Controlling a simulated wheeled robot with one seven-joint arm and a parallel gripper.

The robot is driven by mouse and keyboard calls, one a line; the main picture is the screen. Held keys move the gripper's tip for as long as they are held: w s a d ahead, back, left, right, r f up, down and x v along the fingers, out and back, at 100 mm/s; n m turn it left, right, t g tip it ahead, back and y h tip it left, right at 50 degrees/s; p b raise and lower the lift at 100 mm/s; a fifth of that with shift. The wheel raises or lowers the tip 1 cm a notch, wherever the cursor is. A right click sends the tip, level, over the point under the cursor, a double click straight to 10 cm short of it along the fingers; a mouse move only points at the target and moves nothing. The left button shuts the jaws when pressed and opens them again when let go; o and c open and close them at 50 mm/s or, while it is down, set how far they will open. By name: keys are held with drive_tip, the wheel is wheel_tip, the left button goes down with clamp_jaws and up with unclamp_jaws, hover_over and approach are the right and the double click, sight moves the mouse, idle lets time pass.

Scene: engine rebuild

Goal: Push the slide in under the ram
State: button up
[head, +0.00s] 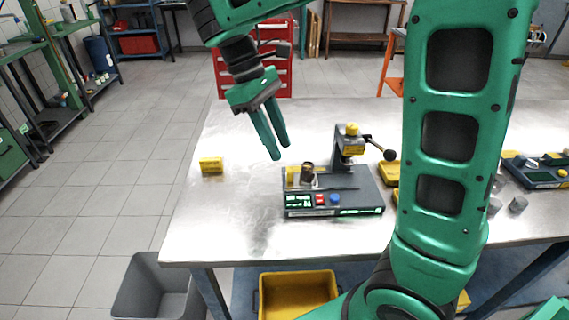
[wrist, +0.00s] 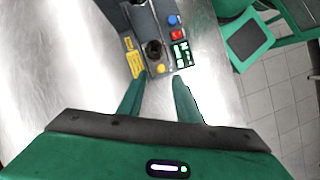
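The press (head: 360,200) stands on the metal table, with a dark base and a panel of red and blue buttons and green displays. Its ram column (head: 349,145) rises at the back right, with a yellow cap and a black-balled lever (head: 389,154). The slide (head: 293,180) is at the base's left, carrying a dark cylindrical part (head: 307,172), out to the left of the ram. The part also shows in the wrist view (wrist: 154,48), near a yellow knob (wrist: 160,69). My gripper (head: 281,153) is open and empty, above and left of the slide, apart from it.
A yellow block (head: 211,165) lies on the table left of the press. Yellow trays (head: 390,173) and grey cylinders (head: 518,205) are to the right, partly behind my arm. The table between block and press is clear. A grey bin (head: 155,290) is on the floor.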

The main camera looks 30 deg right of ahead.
sight(289, 170)
drive_tip(key=shift+x, duration=3.25)
drive_tip(key=shift+a, duration=0.1)
clamp_jaws()
